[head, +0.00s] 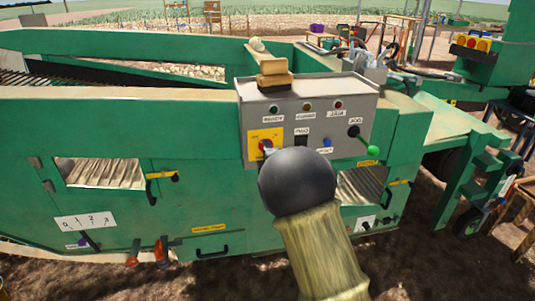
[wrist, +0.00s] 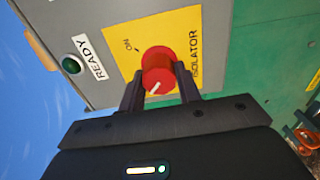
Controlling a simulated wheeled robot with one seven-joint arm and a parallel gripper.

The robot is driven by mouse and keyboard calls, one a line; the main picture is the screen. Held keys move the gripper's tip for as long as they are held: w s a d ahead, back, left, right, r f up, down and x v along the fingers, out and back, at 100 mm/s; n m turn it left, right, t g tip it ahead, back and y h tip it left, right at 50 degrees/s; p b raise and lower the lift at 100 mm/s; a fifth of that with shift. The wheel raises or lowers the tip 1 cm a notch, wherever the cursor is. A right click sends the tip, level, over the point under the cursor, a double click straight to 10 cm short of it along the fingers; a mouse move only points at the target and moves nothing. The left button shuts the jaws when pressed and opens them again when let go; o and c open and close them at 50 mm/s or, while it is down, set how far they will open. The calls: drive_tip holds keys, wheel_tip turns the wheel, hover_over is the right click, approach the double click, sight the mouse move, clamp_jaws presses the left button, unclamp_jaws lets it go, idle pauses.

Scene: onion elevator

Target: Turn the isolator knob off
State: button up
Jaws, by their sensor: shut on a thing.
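The isolator knob (wrist: 158,66) is red and round with a white mark near its lower edge in the wrist view. It sits on a yellow plate (wrist: 185,32) lettered ON and ISOLATOR, which appears rotated in this view. My gripper (wrist: 158,80) has one finger on each side of the knob and is shut on it. The white mark points down and slightly left, away from the ON lettering. In the head view the yellow plate (head: 257,137) is at the left of the grey control panel (head: 228,119); my arm hides most of my gripper there.
A green READY lamp (wrist: 72,64) is beside the plate. The panel also carries other lamps, labels and a green-tipped lever (head: 372,151). A tan block (head: 274,77) lies on top of the panel. The green machine body (head: 120,125) extends on both sides.

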drive_tip(key=shift+f, duration=0.1)
drive_tip(key=o, duration=1)
drive_tip(key=shift+c, duration=0.2)
drive_tip(key=shift+s, duration=0.1)
drive_tip(key=v, duration=1.7)
drive_tip(key=shift+s, duration=0.15)
